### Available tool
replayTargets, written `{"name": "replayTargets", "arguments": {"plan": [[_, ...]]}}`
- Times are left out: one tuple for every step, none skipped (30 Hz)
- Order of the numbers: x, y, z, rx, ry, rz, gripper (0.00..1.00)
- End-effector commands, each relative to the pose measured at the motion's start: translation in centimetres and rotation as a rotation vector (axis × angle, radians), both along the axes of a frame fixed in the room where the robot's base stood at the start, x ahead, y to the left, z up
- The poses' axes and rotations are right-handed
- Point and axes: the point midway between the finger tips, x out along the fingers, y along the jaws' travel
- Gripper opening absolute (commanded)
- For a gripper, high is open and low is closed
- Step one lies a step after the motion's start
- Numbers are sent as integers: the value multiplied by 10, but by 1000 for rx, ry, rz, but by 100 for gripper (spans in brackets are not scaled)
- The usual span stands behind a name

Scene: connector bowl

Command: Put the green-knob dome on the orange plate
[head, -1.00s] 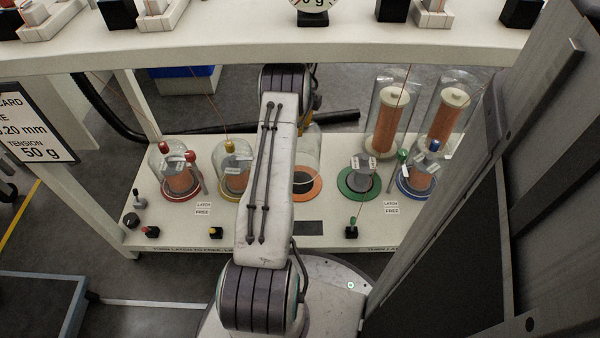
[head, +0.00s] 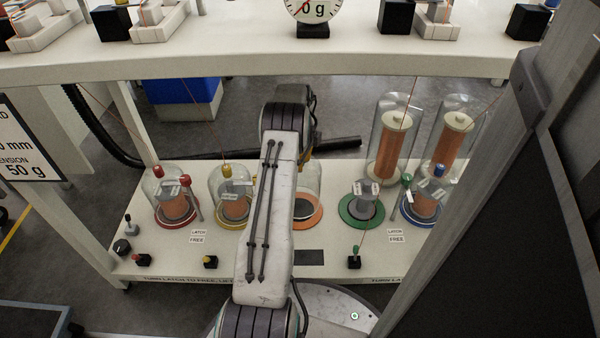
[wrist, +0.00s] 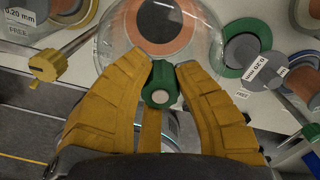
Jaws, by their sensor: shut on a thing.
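My gripper (wrist: 163,84) is shut on the green knob (wrist: 160,90) of the clear dome in the wrist view. The transparent dome (wrist: 114,45) spreads out beyond the knob, and the orange plate (wrist: 190,38) with its dark centre shows through it. In the head view the dome (head: 312,178) shows just right of my arm, over the orange plate (head: 317,217). I cannot tell whether its rim touches the plate. My arm hides the gripper, the knob and the left part of the dome in the head view.
The green plate (head: 347,217) stands uncovered to the right. Red-knob (head: 158,172) and yellow-knob (head: 226,171) domes stand left, a blue-knob dome (head: 439,170) right. Tall clear covers with copper spools (head: 388,150) stand behind. A shelf (head: 250,62) crosses above the bench.

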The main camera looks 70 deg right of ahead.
Motion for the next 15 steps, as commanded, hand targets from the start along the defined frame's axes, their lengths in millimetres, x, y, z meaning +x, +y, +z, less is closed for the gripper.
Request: {"name": "replayTargets", "arguments": {"plan": [[0,0,-9,1,0,0,0],[0,0,-13,1,0,0,0],[0,0,-19,1,0,0,0],[0,0,-23,1,0,0,0],[0,0,-28,1,0,0,0],[0,0,-33,1,0,0,0],[0,0,-37,1,0,0,0],[0,0,-39,1,0,0,0],[0,0,-42,0,0,0,0],[0,0,-43,0,0,0,0],[0,0,-43,0,0,0,0],[1,0,-43,0,0,0,0],[0,0,-42,-1,-1,0,0],[0,0,-42,-1,-1,0,0],[1,0,-42,0,0,0,0]]}}
